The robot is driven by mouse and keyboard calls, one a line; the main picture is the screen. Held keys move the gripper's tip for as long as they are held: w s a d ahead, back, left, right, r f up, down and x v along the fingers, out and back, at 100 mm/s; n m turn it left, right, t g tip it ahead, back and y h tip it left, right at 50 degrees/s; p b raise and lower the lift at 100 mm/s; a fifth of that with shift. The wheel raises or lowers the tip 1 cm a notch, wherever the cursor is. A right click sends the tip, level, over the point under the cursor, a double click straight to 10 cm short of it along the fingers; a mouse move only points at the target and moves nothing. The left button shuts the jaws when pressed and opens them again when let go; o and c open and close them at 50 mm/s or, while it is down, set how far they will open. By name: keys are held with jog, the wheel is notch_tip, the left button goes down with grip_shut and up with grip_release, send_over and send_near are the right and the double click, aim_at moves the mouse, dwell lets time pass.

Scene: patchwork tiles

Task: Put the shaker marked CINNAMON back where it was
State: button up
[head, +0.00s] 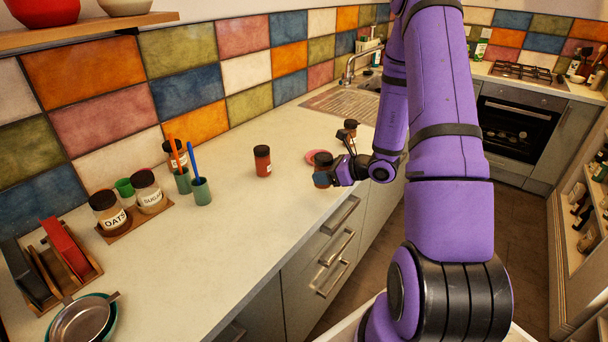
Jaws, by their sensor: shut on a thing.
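My gripper (327,177) is in the head view over the right part of the counter, near its front edge. It is shut on a small shaker (322,158) with a dark lid and a reddish body, partly hidden by the fingers. Its label cannot be read. A similar red-brown shaker (262,161) with a black lid stands upright on the counter to the left, its label too small to read. A pink round dish or coaster (312,155) lies right behind the held shaker. A dark-lidded item (351,126) shows behind my gripper, partly hidden.
Jars marked OATS (109,213) and SUGAR (148,193) stand on a wooden board at the left. Two green cups (202,192) with utensils are beside them. The middle counter (225,240) is clear.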

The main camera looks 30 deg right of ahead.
jog(key=w, duration=0.2)
jog(key=w+a, duration=0.1)
jog(key=w, duration=0.4)
jog(key=shift+w+a+f, duration=0.3)
jog(key=shift+w+f, duration=0.2)
jog(key=shift+f, duration=1.65)
jog(key=shift+f, duration=0.1)
jog(key=o, duration=1)
